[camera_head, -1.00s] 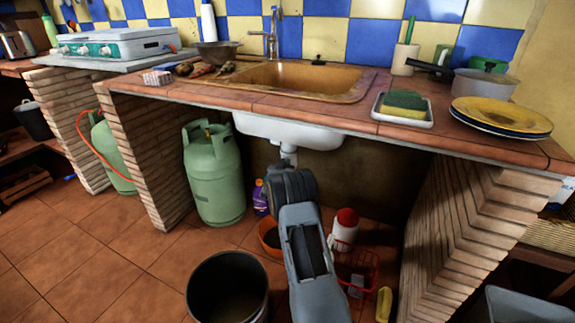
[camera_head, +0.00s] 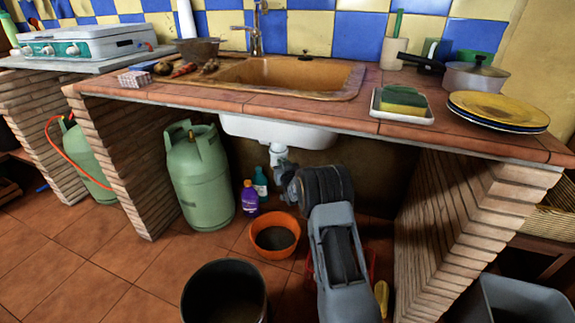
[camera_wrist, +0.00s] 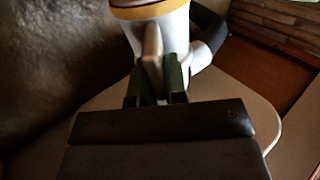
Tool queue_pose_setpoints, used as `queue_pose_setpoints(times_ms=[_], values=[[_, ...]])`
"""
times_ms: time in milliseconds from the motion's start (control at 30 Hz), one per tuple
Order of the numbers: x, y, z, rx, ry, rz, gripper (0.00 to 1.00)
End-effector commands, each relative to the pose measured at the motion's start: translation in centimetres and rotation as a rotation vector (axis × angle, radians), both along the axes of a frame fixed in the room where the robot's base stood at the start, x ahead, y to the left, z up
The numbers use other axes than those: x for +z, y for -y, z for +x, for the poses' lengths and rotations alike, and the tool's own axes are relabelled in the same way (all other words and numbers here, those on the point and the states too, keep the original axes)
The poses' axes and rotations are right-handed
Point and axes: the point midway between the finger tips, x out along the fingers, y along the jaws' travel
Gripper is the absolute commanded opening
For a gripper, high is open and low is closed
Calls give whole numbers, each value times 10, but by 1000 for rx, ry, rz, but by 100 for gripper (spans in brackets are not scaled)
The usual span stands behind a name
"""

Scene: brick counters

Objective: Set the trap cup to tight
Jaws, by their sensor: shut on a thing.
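The white trap cup (camera_wrist: 178,45) fills the top middle of the wrist view. It has a yellowish band at the picture's top edge and a raised rib on its side. My gripper (camera_wrist: 158,86) is shut on the cup at this rib, with a dark green finger on either side. In the head view, white drain pipework (camera_head: 278,153) hangs below the sink (camera_head: 290,132). My arm reaches in beneath the counter there and hides most of the trap and my fingertips. No tightness marking is readable.
An orange bowl (camera_head: 275,250), a purple bottle (camera_head: 249,200) and a teal bottle (camera_head: 261,184) stand below the sink. A green gas cylinder (camera_head: 199,180) is at left, a black bucket (camera_head: 224,294) in front. Brick piers (camera_head: 470,230) flank the space.

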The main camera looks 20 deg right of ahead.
Motion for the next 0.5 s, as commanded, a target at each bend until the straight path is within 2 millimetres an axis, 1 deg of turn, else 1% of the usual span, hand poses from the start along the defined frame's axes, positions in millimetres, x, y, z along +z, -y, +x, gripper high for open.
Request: queue_pose_setpoints(times_ms=[67, 100, 300, 333, 500], values=[[0, 1, -1, -1, -1, 0, 0], [0, 1, -1, -2, -1, 0, 17], [0, 1, 0, -2, -1, 0, 36], [0, 1, 0, -2, -1, 0, 38], [0, 1, 0, -2, -1, 0, 38]])
